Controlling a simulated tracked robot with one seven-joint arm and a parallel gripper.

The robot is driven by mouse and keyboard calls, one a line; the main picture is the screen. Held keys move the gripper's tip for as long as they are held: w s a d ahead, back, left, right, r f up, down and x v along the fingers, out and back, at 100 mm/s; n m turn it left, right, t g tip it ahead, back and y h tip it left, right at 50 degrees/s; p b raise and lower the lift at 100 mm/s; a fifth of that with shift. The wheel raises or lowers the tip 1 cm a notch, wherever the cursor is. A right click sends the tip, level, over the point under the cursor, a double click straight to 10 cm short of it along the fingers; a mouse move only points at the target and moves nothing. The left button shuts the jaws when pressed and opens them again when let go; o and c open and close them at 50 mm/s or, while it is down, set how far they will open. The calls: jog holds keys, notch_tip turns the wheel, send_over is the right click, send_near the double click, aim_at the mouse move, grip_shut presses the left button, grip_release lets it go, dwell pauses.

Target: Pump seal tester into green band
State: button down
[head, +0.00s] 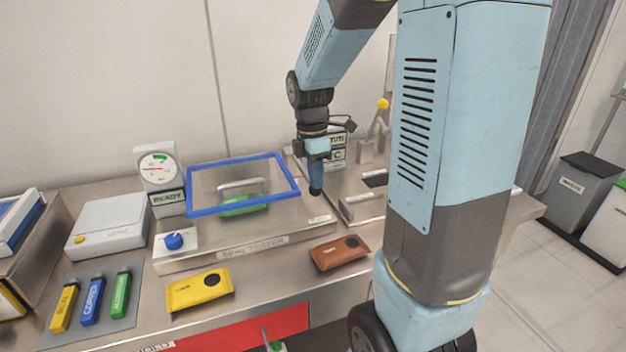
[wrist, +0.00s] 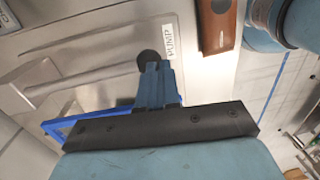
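The seal tester (head: 230,252) is a low metal box on the bench with a blue-framed clear lid (head: 243,158). A green pouch (head: 240,206) shows inside the frame. The round gauge (head: 157,163) stands behind it, with a green band at the top and a red needle lying roughly level, apart from the band. My gripper (head: 316,181) points down at the tester's right end, its fingers together. In the wrist view, the black round pump button (wrist: 150,62) is at the fingertips, beside the PUMP label (wrist: 173,42). I cannot tell whether they touch.
A READY sign (head: 168,199) is under the gauge, and a blue knob (head: 174,241) is at the tester's left. A yellow pouch (head: 199,290) and brown pouch (head: 340,253) lie in front. Marked yellow, blue and green sticks (head: 91,300) lie at left.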

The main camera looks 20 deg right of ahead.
notch_tip(320, 180, up, 12)
jog(key=s, duration=0.2)
jog(key=shift+a+r, duration=0.2)
jog(key=shift+a, duration=0.2)
jog(key=shift+s, duration=0.15)
dwell(0.4)
jog(key=s+a+r+m+t, duration=0.1)
jog(key=s+m+t, duration=0.5)
jog(key=s+m, duration=0.8)
jog(key=a+m, duration=0.1)
jog(key=m, duration=0.2)
jog(key=shift+s+r+m+t, duration=0.2)
jog(key=shift+r+m+t, duration=0.1)
jog(key=shift+r+t, duration=0.1)
jog(key=shift+a, duration=0.15)
